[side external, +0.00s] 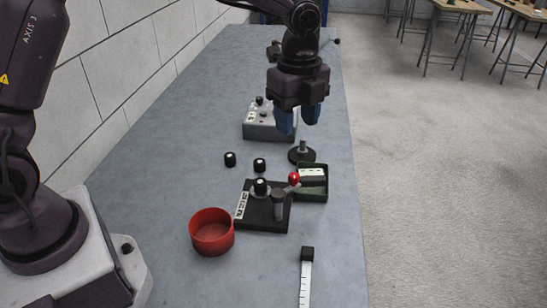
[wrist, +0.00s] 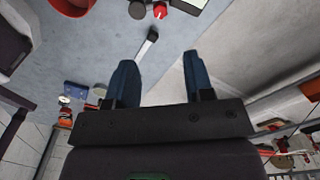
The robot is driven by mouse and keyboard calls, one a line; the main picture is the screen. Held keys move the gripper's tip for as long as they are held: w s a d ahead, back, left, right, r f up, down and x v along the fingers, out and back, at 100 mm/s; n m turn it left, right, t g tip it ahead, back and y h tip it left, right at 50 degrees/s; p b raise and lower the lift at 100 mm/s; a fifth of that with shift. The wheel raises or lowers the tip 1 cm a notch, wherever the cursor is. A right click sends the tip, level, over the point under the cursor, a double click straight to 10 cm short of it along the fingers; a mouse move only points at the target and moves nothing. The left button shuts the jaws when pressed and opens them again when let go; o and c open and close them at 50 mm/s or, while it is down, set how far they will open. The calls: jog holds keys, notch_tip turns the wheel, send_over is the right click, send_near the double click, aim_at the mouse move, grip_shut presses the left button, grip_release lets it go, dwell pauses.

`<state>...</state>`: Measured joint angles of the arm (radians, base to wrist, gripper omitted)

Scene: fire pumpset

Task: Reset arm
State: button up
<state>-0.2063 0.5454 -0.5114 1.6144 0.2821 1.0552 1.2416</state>
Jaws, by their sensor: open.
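My gripper (side external: 299,119) hangs in the air over the far part of the grey table, its blue fingers pointing down. In the side view it is in front of the grey control box (side external: 266,131) and above the round black base with a metal post (side external: 302,153). In the wrist view the two blue fingers (wrist: 160,78) are apart with nothing between them. The black-and-white strip (wrist: 147,45) lies beyond the fingertips in the wrist view.
A red bowl (side external: 211,232) stands left of the fixture. Two black knobs, one here (side external: 230,159) and one here (side external: 260,165), lie on the table (side external: 180,170). A wall (side external: 120,60) runs along the left.

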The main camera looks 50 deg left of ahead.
jog(key=s+a+r+n+t, duration=0.2)
jog(key=s+r+n, duration=0.3)
jog(key=s+n, duration=0.4)
jog(key=s+a+r+n+t, duration=0.3)
jog(key=s+a+r+n, duration=0.2)
jog(key=s+n, duration=0.4)
jog(key=s+r, duration=0.1)
jog(key=s, duration=0.4)
jog(key=shift+s+a+n+t, duration=0.3)
